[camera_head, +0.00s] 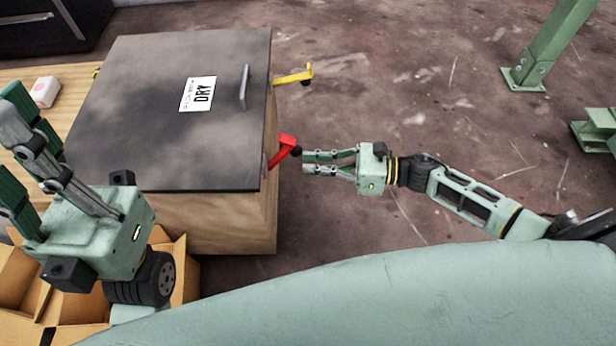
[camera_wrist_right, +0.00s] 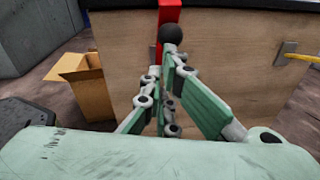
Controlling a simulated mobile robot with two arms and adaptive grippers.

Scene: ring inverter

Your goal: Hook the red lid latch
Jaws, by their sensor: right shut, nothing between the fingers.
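The red lid latch (camera_head: 284,149) sits on the right side of a wooden box with a dark lid (camera_head: 150,130). It slants up and outward and ends in a black ball knob. My right gripper (camera_head: 304,161) is just to the right of the knob, its fingers shut and empty. In the right wrist view the red latch (camera_wrist_right: 169,12) and its black knob (camera_wrist_right: 170,33) are just beyond my fingertips (camera_wrist_right: 168,62); I cannot tell whether they touch. My left gripper (camera_head: 22,150) is at the left with its fingers spread open, beside the box.
A yellow latch (camera_head: 293,77) sticks out farther back on the same side. The lid has a handle (camera_head: 244,87) and a label reading DRY. Cardboard boxes (camera_head: 70,312) stand at the lower left. A green metal post (camera_head: 550,45) stands at the upper right; the floor between is clear.

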